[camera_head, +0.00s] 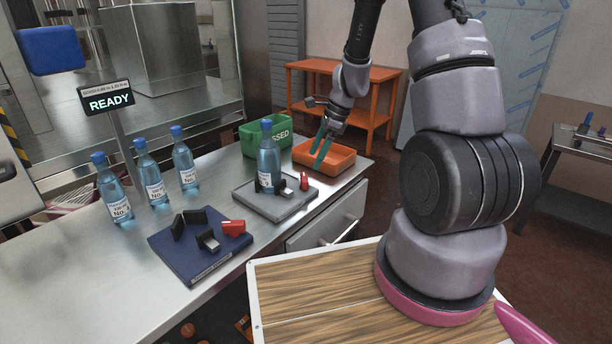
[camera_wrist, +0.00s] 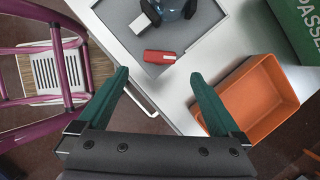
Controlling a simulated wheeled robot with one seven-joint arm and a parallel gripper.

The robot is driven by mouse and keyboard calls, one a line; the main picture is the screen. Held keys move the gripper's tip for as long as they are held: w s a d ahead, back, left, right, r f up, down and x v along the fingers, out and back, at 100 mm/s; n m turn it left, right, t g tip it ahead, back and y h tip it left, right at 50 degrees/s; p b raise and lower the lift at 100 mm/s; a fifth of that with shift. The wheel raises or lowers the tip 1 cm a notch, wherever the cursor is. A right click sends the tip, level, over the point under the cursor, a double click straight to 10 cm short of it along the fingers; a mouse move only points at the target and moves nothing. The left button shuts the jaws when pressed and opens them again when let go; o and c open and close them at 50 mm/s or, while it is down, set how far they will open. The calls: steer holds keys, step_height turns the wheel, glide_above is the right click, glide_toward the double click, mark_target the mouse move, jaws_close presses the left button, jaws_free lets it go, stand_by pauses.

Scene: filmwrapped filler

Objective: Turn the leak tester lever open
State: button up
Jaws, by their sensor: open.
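A grey fixture plate (camera_head: 262,205) on the steel counter carries a blue bottle (camera_head: 270,165) standing in a dark clamp. A small red lever (camera_head: 304,182) stands at the plate's right side. In the wrist view the red lever (camera_wrist: 160,57) lies between and just beyond my fingertips, beside the clamp. A dark blue base (camera_head: 190,262) at the front holds black jaws and another red piece (camera_head: 232,227). Which fixture is the leak tester is not labelled legibly. My gripper (camera_head: 320,150), with green fingers, is open and empty, above the counter's right end; it also shows in the wrist view (camera_wrist: 160,75).
An orange bin (camera_head: 325,168) and a green bin (camera_head: 256,143) stand behind the grey plate; the orange one is close to my right finger in the wrist view. Several labelled bottles (camera_head: 150,175) stand at left. A READY sign (camera_head: 108,101) rises behind them.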

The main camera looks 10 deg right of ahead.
mark_target(305, 177)
steer(key=x, duration=0.8)
steer(key=shift+f, duration=0.1)
steer(key=c, duration=1.4)
steer(key=shift+o, duration=0.3)
